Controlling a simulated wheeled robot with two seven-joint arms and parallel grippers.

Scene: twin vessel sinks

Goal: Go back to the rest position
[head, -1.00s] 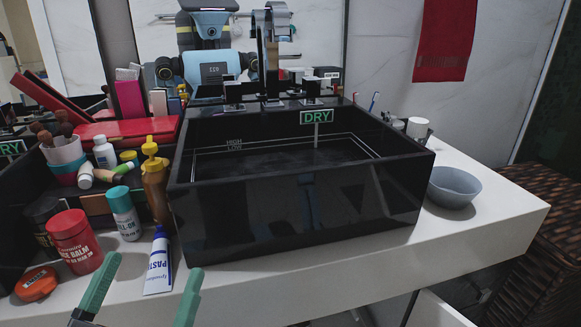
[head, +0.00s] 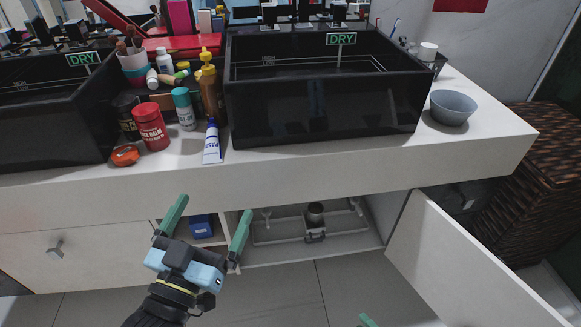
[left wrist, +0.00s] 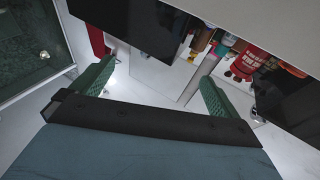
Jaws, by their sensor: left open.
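My left gripper (head: 206,228) has green fingers spread wide with nothing between them. In the head view it hangs in front of the vanity, below the counter (head: 300,158) and apart from it. In the left wrist view the same open fingers (left wrist: 150,90) show, with the counter items beyond them. A single green fingertip of my right gripper (head: 367,321) shows at the bottom edge of the head view; the rest of it is out of frame.
The black right sink (head: 320,106) and left sink (head: 60,130) stand on the counter. Tubes, bottles and a red jar (head: 151,127) crowd between them. A grey bowl (head: 453,107) sits at right. An open cabinet door (head: 470,265) juts out at lower right. A wicker basket (head: 520,180) stands beyond.

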